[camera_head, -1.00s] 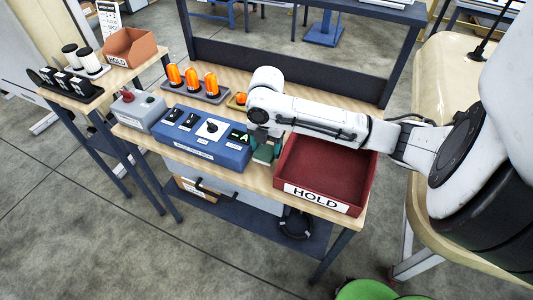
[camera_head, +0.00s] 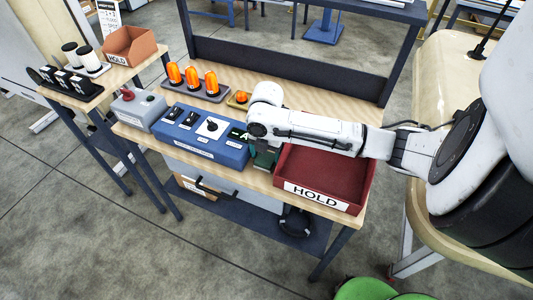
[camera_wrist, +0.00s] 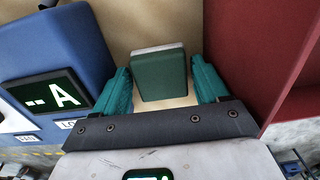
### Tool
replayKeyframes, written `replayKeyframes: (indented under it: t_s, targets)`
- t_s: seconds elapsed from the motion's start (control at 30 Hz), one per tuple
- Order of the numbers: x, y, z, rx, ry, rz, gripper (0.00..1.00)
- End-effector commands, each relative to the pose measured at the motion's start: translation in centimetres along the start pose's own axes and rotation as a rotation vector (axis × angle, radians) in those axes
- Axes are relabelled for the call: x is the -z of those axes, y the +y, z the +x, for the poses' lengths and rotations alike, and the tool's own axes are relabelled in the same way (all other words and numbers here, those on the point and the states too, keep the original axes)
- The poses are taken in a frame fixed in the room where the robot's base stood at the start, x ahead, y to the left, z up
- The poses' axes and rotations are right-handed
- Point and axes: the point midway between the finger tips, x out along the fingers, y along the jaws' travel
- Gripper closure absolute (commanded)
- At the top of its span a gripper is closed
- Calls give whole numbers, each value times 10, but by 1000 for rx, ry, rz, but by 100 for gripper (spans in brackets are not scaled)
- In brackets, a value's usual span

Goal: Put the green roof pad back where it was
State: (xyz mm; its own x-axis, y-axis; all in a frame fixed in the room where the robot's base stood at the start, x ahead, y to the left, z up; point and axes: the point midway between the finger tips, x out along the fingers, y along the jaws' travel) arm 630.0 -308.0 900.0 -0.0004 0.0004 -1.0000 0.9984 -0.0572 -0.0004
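A dark green block with a pale grey edge, which looks like the green roof pad (camera_wrist: 160,76), stands over the bench top between my fingers in the wrist view. My gripper (camera_wrist: 168,88) has its two teal fingers apart, one on each side of the pad. Narrow gaps seem to show beside it, so I see no clear grip. In the head view my gripper (camera_head: 264,156) points down between the blue control box (camera_head: 208,140) and the red HOLD tray (camera_head: 318,196). My arm hides most of the pad there.
The red tray's wall stands close on my gripper's right, the blue box close on its left. The tray's visible floor is empty. Orange beacons (camera_head: 192,80) and a small yellow-orange item (camera_head: 238,98) are behind the box. A grey box (camera_head: 137,110) stands at the left.

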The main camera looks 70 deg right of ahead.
Motion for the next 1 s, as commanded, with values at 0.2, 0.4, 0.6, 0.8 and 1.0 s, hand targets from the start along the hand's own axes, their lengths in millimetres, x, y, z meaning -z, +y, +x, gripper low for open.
replayKeyframes:
  t_s: [0.2,0.4,0.6,0.8,1.0]
  targets:
    - [0,0,-4,0,0,0,26]
    - [0,1,-28,-3,-2,-2,26]
    - [0,1,-70,-3,-3,-2,26]
    - [0,1,-105,-2,-2,-2,26]
    - [2,2,-122,-5,2,0,26]
